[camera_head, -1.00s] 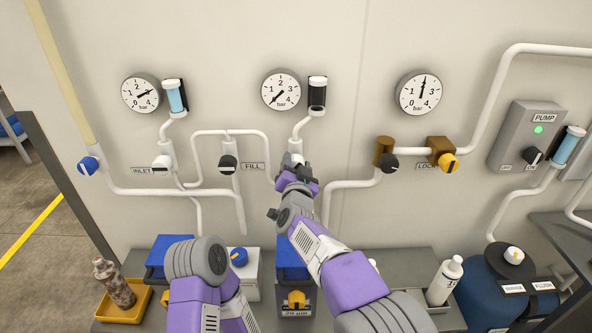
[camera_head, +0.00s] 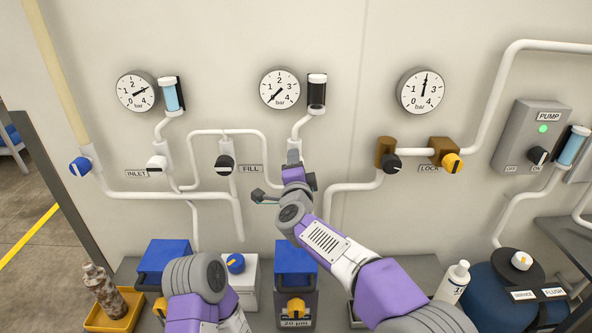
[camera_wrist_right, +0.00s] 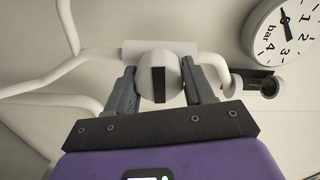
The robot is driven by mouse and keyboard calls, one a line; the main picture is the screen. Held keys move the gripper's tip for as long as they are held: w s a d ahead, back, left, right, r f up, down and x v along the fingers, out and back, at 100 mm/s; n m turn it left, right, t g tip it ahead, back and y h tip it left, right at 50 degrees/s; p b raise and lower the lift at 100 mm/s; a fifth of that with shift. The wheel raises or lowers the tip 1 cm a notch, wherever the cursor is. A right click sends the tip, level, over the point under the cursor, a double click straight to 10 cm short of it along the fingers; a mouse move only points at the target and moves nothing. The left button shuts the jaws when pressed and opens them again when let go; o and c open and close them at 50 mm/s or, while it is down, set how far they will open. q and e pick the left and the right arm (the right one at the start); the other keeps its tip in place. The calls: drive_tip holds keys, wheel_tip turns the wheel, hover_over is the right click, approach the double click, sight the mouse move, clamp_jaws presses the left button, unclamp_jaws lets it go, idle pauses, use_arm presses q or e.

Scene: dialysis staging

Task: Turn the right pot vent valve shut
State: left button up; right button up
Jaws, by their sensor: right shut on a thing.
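A white round knob with a black stripe (camera_wrist_right: 158,84) sits on a white pipe fitting on the wall. In the right wrist view its stripe stands upright in the picture. My right gripper (camera_wrist_right: 160,92) is shut on this knob, one finger on each side. In the head view my right gripper (camera_head: 294,165) is at the pipe below the middle gauge (camera_head: 280,89) and black-bodied cylinder (camera_head: 317,93), and it hides the knob. No label for this valve is readable. My left arm shows low in the head view, but its gripper is not visible.
A black knob (camera_head: 391,163) and a yellow knob (camera_head: 452,162) are to the right. Blue-lidded housings (camera_head: 295,258), a bottle (camera_head: 453,279) and a yellow tray (camera_head: 116,319) stand below.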

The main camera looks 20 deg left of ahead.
drive_tip(key=shift+m, duration=0.5)
drive_tip(key=o, duration=1)
drive_tip(key=v, duration=0.7)
drive_tip(key=shift+s+b, duration=0.3)
drive_tip(key=shift+b, duration=0.15)
drive_tip(key=shift+d, duration=0.1)
